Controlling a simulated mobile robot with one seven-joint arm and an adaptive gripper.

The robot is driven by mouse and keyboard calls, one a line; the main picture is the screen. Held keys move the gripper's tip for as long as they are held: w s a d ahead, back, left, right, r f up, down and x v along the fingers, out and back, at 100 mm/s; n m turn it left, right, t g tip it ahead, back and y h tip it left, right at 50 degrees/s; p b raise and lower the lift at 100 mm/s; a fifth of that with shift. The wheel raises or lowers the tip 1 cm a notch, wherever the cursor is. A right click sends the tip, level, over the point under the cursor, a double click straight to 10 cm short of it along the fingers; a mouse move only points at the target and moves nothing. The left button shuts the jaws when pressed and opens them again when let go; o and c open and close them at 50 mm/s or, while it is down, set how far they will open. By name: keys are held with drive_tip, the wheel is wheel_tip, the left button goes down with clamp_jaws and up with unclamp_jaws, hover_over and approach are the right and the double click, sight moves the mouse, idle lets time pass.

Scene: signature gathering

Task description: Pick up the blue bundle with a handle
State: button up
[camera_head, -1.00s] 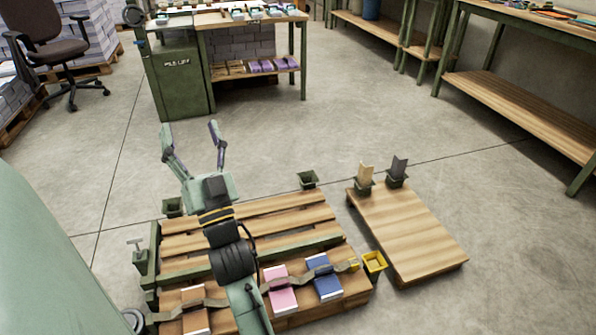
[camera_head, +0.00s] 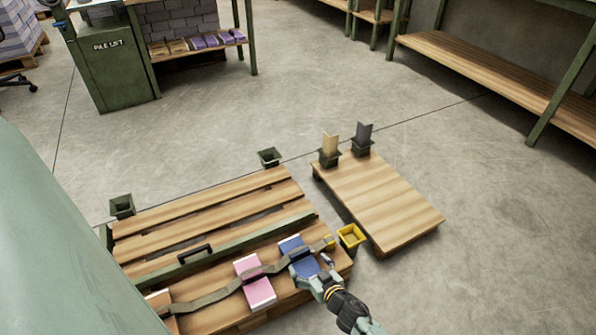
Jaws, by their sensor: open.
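The blue bundle (camera_head: 291,246), blue on top with pale edges, lies on the front boards of the low wooden pallet (camera_head: 205,208). An olive strap (camera_head: 213,297) runs across the bundles, including the blue one. My gripper (camera_head: 309,268) is open over the near part of the blue bundle, with a finger towards each side. My arm comes in from the bottom right and hides part of that end. I cannot tell whether the fingers touch the bundle, and I cannot make out a handle on it.
A pink bundle (camera_head: 258,291) lies just left, and a brown-orange one (camera_head: 160,304) farther left. A black handle (camera_head: 195,254) sits on the green crossbar (camera_head: 237,238) behind.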

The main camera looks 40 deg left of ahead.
sight(301, 254)
drive_tip(key=b+x, duration=0.1)
drive_tip(key=x, duration=0.7)
drive_tip(key=shift+w+f+b, duration=0.25)
drive_tip(key=shift+b, duration=0.1)
drive_tip(key=shift+d, duration=0.1)
drive_tip(key=shift+c, duration=0.5)
drive_tip(key=shift+r, duration=0.1)
drive_tip(key=c, duration=1.4)
